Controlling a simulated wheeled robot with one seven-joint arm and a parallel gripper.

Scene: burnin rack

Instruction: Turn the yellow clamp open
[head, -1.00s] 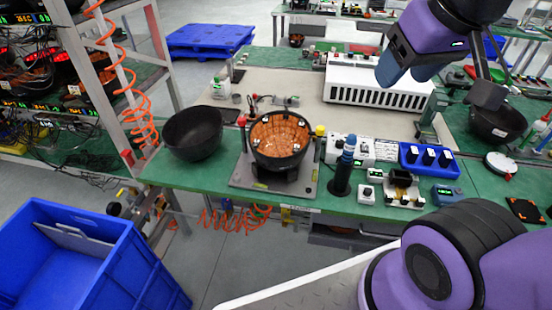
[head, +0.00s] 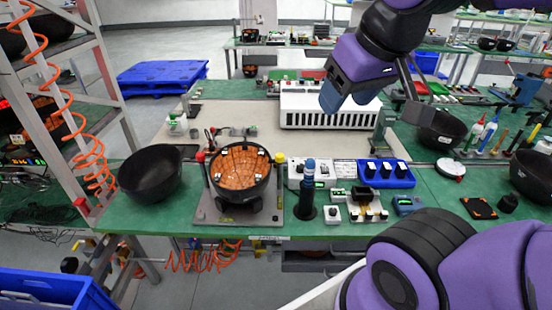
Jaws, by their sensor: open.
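The yellow clamp (head: 280,158) shows as a small yellow knob at the right side of a fixture on the green bench. The fixture's grey base plate (head: 212,211) carries a black bowl (head: 235,194) with a copper-orange inside. A matching red knob (head: 200,157) stands at the bowl's left side. The yellow knob looks upright; its lever position is too small to tell. My gripper (head: 414,112) is at the upper right, open, hanging from my purple arm. It is well to the right of the clamp and touches nothing I can see. Its fingers are partly hard to make out.
An empty black bowl (head: 150,178) sits left of the fixture. A white slotted box (head: 330,104) is behind. A blue crate (head: 50,285) is at lower left.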

